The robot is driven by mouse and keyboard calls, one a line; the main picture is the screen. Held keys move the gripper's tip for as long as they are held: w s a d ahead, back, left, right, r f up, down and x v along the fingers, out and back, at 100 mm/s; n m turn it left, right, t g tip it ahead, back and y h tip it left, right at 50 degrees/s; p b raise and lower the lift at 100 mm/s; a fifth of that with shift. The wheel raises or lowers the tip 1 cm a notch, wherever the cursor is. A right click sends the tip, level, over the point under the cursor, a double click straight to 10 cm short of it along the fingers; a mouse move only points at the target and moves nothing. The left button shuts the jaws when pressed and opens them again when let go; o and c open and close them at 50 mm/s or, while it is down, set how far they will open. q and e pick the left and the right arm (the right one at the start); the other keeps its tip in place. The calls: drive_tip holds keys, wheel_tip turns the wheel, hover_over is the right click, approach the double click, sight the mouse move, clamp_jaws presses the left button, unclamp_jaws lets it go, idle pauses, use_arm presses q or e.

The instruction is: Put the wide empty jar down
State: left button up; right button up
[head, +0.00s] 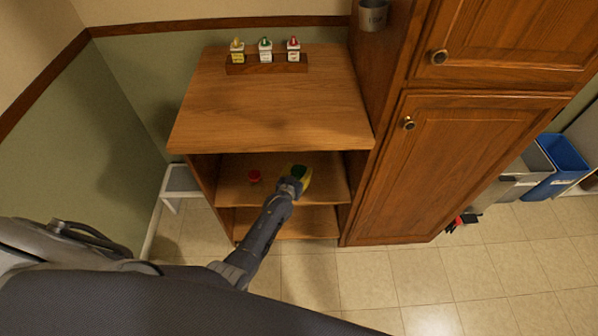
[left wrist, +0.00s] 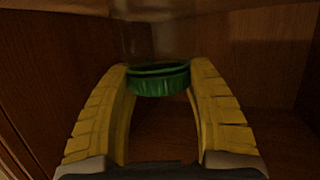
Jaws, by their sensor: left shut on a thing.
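In the left wrist view, a jar with a green ribbed band (left wrist: 160,80) and a faint, clear body is between the yellow fingers of my left gripper (left wrist: 160,85). The fingers are shut on the green part. In the head view, the left gripper (head: 296,178) reaches into the shelf below the wooden top, and the green part of the jar (head: 299,171) shows between its fingers. Whether the jar touches the shelf board (head: 235,193) is hard to tell. The right gripper is not in view.
A small red item (head: 254,176) stands on the same shelf, left of my gripper. A rack (head: 266,66) with several small bottles is on the wooden top (head: 270,110). A tall cabinet (head: 450,170) borders the shelf on the right. A lower shelf (head: 300,222) is beneath.

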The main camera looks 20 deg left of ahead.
use_arm(q)
drive_tip(key=shift+f, duration=0.15)
drive_tip(key=o, duration=1.6)
drive_tip(key=shift+f, duration=0.1)
drive_tip(key=shift+c, duration=0.2)
drive_tip(key=shift+s, duration=0.15)
drive_tip(key=v, duration=1.2)
drive_tip(key=s+d+f+m+g, duration=0.15)
drive_tip(key=s+f+g, duration=0.55)
drive_tip(key=s+f, duration=1.7)
drive_tip(key=s+a+f+g, duration=0.1)
drive_tip(key=s+f, duration=0.3)
drive_tip(key=s, duration=0.5)
drive_tip(key=s+a+f+m+g, duration=0.1)
drive_tip(key=s+f, duration=0.4)
drive_tip(key=s, duration=0.5)
drive_tip(key=s+a+f+m+g, duration=0.1)
drive_tip(key=s+a+f+g, duration=0.2)
drive_tip(key=s, duration=0.7)
drive_tip(key=shift+f+g, duration=0.6)
drive_tip(key=shift+f, duration=0.05)
drive_tip(key=shift+w, duration=0.1)
